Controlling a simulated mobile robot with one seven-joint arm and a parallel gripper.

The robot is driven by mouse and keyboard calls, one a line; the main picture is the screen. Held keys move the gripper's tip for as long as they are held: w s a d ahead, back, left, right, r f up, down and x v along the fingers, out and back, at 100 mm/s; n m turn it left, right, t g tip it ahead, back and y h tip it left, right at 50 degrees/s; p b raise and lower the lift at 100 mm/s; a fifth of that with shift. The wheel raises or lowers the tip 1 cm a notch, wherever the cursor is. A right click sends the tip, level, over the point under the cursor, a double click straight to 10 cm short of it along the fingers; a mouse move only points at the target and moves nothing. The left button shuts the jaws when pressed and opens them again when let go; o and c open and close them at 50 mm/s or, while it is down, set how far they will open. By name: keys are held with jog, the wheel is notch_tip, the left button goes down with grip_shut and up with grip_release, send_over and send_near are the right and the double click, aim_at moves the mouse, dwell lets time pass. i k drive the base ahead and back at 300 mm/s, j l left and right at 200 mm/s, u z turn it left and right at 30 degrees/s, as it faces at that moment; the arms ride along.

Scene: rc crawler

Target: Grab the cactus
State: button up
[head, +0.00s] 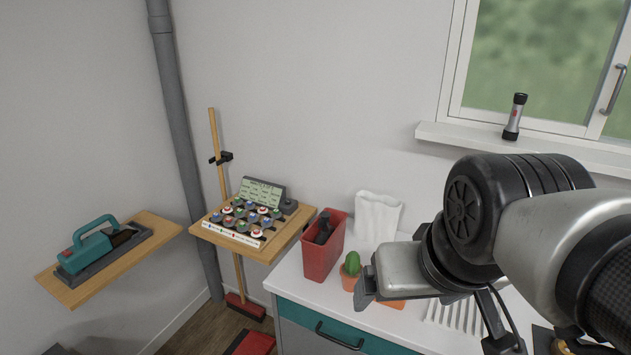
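The small green cactus (352,263) stands upright in an orange pot (347,280) on the white counter, right of a red bin. My gripper (366,288) is just right of the cactus in the head view, seen from behind and the side. Part of it overlaps the right edge of the pot in the picture. I cannot tell whether it touches the cactus or how far apart its fingers are. Another orange piece (391,303) shows below my gripper, mostly hidden.
The red bin (322,258) with a dark object in it stands close left of the cactus. A white cloth-like item (377,217) is behind. A white ribbed rack (455,316) lies to the right. A flashlight (515,117) stands on the windowsill. Shelves hold a game board (236,227) and a teal tool (88,247).

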aim_at(350, 271)
jog(key=i+j+z, duration=0.25)
jog(key=j, duration=0.35)
jog(key=i+j+z, duration=0.1)
jog(key=i+j, duration=0.15)
jog(key=i+j+z, duration=0.1)
jog(key=j, duration=0.35)
